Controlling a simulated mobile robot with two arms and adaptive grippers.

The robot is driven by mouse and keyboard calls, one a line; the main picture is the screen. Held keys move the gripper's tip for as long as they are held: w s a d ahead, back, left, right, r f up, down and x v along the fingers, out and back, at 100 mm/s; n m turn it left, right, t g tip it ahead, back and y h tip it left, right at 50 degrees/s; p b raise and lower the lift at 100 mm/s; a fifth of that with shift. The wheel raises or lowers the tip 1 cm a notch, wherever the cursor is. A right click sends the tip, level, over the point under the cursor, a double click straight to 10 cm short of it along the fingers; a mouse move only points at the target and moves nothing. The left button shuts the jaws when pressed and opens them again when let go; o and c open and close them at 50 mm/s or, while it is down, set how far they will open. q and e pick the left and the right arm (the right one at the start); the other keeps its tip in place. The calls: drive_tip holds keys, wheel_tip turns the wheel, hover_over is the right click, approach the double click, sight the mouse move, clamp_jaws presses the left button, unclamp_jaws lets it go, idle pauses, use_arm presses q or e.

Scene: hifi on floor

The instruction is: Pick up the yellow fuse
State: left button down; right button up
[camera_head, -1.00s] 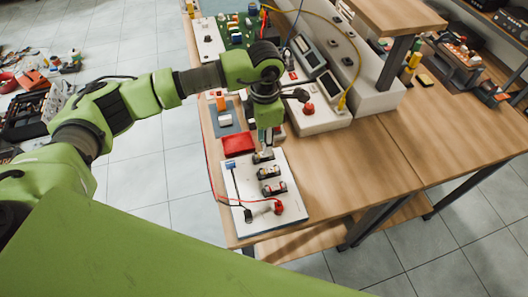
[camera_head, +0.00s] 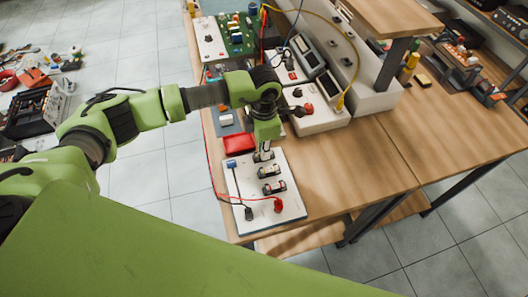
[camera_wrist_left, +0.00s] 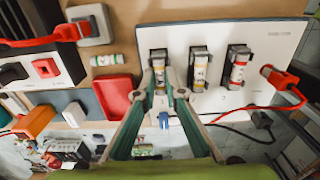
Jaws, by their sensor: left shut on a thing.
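The yellow fuse (camera_wrist_left: 158,65), a small pale cylinder with yellowish bands, sits at the first holder of the white board (camera_head: 236,190). My left gripper (camera_wrist_left: 160,80) has its two fingertips on either side of this fuse and is shut on it. In the head view the left gripper (camera_head: 263,152) reaches down to the far end of the row and mostly hides the fuse. The fuse still appears to be at its holder. My right gripper is not in view.
Two more fuses in holders, a middle one (camera_wrist_left: 199,72) and one with red bands (camera_wrist_left: 238,66), stand beside it. A red box (camera_wrist_left: 116,95) and a loose green-banded fuse (camera_wrist_left: 105,60) lie nearby. Red and black leads cross the board. The wooden bench (camera_head: 350,165) is clear to the right.

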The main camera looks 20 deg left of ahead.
use_arm(q)
drive_tip(key=shift+r, duration=0.15)
drive_tip(key=shift+w+r+b, duration=0.1)
drive_tip(key=shift+r+b, duration=0.15)
drive_tip(key=shift+b, duration=0.15)
wheel_tip(320, 180, up, 2)
drive_tip(key=shift+r+b, duration=0.1)
drive_tip(key=shift+b, duration=0.8)
drive_tip(key=s+a+r+b, duration=0.1)
drive_tip(key=a+r+b, duration=0.4)
drive_tip(key=a+r, duration=0.5)
drive_tip(key=a, duration=0.4)
drive_tip(key=shift+s, duration=0.1)
